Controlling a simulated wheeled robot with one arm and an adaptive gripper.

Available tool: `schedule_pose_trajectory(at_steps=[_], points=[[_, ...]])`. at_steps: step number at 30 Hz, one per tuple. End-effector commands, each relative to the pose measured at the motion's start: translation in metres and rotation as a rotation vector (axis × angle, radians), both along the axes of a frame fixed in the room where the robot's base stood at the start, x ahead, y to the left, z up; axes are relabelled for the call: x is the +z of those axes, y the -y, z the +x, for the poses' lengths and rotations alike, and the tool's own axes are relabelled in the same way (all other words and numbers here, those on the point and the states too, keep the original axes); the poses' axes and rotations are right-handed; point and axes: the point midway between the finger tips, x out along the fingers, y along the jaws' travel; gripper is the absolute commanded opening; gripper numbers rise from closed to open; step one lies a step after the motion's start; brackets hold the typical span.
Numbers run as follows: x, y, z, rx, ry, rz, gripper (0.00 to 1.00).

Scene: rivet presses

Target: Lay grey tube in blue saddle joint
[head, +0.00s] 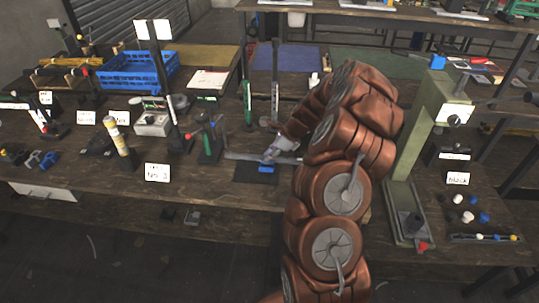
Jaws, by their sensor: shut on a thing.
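The grey tube (243,156) is a thin bar lying roughly level across the picture near the middle of the bench. My gripper (271,156) comes in from the upper right and is shut on the tube, hiding part of its length. The small blue saddle joint (266,169) sits on a black pad (246,175) just below the tube in the picture. The tube appears just behind or above the joint. I cannot tell whether they touch.
A green press (433,110) stands on the right. Green and black upright tools (209,140) stand left of the tube. A white card (157,172) stands at the bench's front edge. A blue crate (138,72) is at the back left. My brown arm hides the bench right of the pad.

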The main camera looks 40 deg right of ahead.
Motion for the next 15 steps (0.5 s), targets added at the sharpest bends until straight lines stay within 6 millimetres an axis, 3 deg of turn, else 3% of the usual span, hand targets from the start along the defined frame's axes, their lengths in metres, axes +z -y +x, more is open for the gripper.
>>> schedule_pose_trajectory(at_steps=[15], points=[[-0.0055, -0.0001, 0.0001, 0.0, 0.0, 0.0, 0.0]])
